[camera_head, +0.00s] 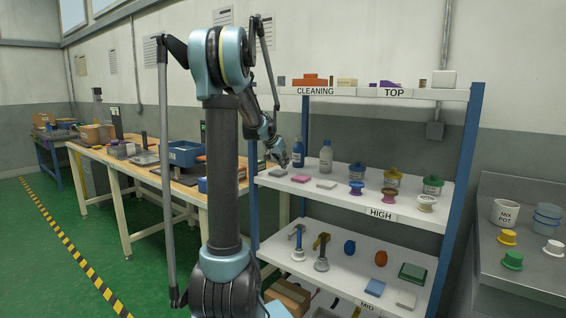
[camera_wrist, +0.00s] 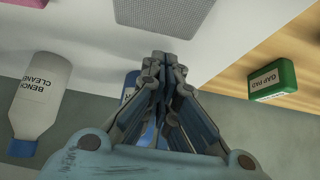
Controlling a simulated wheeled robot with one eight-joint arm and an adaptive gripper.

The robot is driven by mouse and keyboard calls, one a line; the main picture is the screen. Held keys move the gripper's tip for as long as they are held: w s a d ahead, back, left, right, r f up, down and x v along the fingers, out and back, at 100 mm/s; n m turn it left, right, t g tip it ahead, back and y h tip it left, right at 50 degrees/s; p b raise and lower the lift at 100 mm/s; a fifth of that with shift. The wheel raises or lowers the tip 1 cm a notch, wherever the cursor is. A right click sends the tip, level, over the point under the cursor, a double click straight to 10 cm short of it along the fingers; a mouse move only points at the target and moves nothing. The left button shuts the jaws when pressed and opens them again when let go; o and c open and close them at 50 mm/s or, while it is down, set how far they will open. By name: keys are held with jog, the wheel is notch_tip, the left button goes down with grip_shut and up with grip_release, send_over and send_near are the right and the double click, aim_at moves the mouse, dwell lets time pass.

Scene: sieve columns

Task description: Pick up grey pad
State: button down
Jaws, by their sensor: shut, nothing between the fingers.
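The grey pad (camera_head: 277,172) lies flat at the left end of the white shelf marked HIGH. In the wrist view the grey pad (camera_wrist: 163,14) shows at the top edge, partly cut off, with a fine-textured surface. My gripper (camera_head: 285,163) is just above and beside the pad in the head view. In the wrist view my gripper (camera_wrist: 165,60) has its fingers together and empty, apart from the pad in the picture. I cannot tell the exact height between them.
A pink pad (camera_head: 301,178) and a pale pad (camera_head: 326,184) lie to the right. A blue bottle (camera_head: 298,152) and a white bench cleaner bottle (camera_wrist: 40,96) stand behind. A green box (camera_wrist: 272,79) is on the wooden bench. The shelf above (camera_head: 350,91) overhangs.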

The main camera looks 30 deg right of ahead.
aim_at(275, 171)
jog(key=shift+s+a, duration=0.25)
jog(key=shift+a, duration=0.3)
jog(key=shift+s+a, duration=0.2)
jog(key=shift+a, duration=0.35)
jog(key=shift+s+a, duration=0.45)
jog(key=shift+a, duration=0.6)
jog(key=shift+s+a, duration=0.4)
jog(key=shift+a, duration=0.7)
jog(key=shift+s+a, duration=0.45)
jog(key=shift+a, duration=0.6)
